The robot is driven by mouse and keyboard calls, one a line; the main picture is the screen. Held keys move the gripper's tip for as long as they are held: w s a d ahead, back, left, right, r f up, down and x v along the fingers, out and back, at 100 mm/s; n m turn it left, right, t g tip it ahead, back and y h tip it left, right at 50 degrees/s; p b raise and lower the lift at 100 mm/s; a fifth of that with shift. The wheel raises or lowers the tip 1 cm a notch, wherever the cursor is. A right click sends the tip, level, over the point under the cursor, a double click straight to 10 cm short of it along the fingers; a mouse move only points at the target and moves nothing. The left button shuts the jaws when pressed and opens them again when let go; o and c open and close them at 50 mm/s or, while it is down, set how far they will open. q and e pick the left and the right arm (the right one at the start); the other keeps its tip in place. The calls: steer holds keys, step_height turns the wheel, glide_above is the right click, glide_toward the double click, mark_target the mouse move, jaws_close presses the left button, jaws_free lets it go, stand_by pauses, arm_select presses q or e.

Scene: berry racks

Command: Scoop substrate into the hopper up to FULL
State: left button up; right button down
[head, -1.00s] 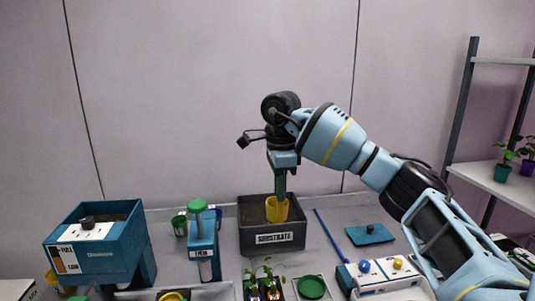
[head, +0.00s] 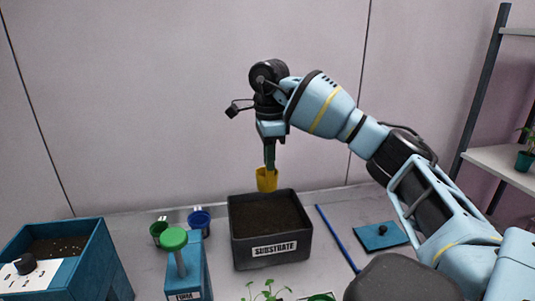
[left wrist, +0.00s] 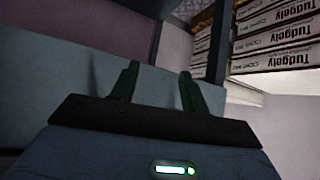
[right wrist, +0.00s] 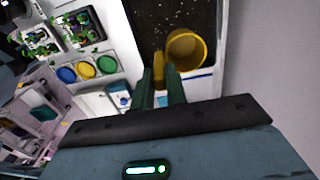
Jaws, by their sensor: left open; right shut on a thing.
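My right gripper (head: 269,158) is shut on the yellow scoop (head: 266,181) and holds it upright, over the back part of the substrate bin. In the right wrist view the scoop (right wrist: 187,48) is a yellow cup with its handle between the fingers; I cannot tell how much is in it. The dark bin (head: 242,256), labelled SUBSTRATE, holds brown substrate. The blue hopper (head: 100,270) stands at the lower left, partly cut off. Dark speckled material lies inside, beside a white panel with a black knob. My left gripper (left wrist: 155,88) is open and empty.
A green-topped blue device (head: 187,272) stands between hopper and bin. A green cup (head: 159,230) and a blue cup (head: 200,221) stand behind it. A blue rod (head: 337,238) and a flat blue plate (head: 381,236) lie right of the bin. A shelf (head: 500,175) is at right.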

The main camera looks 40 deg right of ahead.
mark_target(269, 186)
steer(key=shift+s+a+f, duration=0.1)
steer(key=shift+s, duration=0.05)
steer(key=shift+f, duration=0.35)
step_height(269, 186, down, 4)
steer(key=shift+f+b, duration=0.15)
steer(key=shift+b, duration=0.55)
step_height(269, 186, down, 4)
steer(key=shift+f+b, duration=0.2)
steer(key=shift+b, duration=0.55)
steer(key=shift+f, duration=0.4)
arm_select(q)
steer(key=s+f+g+b, duration=0.1)
steer(key=s+f, duration=0.4)
steer(key=f, duration=0.1)
steer(key=shift+d+g+b, duration=0.3)
steer(key=shift+d, duration=0.05)
arm_select(e)
steer(key=shift+f, duration=2.45)
